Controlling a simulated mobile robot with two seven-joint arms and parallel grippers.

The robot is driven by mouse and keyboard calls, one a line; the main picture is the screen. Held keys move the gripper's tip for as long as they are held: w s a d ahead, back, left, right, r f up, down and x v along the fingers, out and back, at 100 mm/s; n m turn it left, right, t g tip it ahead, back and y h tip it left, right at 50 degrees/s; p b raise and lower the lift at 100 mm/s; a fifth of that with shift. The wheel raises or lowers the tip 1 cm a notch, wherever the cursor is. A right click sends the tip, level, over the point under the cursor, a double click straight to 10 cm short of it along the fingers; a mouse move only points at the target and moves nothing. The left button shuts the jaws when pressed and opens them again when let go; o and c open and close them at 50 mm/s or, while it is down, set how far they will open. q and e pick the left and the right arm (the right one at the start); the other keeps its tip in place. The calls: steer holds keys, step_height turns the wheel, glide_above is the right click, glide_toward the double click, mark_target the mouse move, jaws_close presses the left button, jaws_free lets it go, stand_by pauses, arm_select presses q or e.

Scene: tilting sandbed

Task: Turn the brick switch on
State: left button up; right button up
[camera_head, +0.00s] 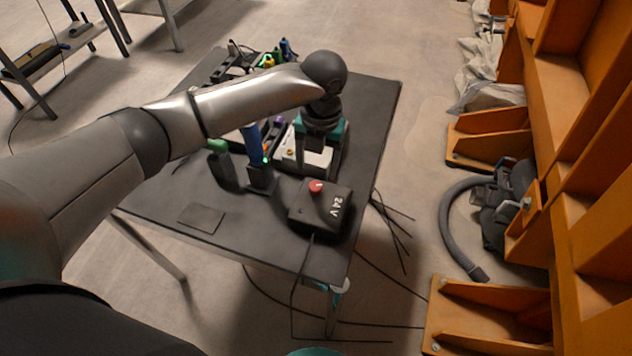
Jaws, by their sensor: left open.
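The brick (335,222) is a black box marked "24 V" near the front right of the dark table, with a red round switch (316,187) on its top. A cable runs from it over the table's front edge. I cannot tell the switch's setting. My left gripper (314,160) points down behind the brick, apart from the switch. It is open, and its fingers overlap a light box (289,158) in the picture; I cannot tell if they touch it. My right gripper is not in view.
On the table (160,195), a blue-handled tool (252,145) and a green-topped one (218,147) stand upright left of the brick. A thin dark plate (201,218) lies at the front left. An orange frame (575,120) stands to the right.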

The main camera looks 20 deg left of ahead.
mark_target(316, 186)
arm_select(q)
step_height(316, 186, down, 6)
steer(key=shift+a+f+b, duration=0.1)
steer(key=shift+f+b, duration=0.15)
steer(key=shift+b, duration=0.2)
jaws_close()
stand_by(0.4)
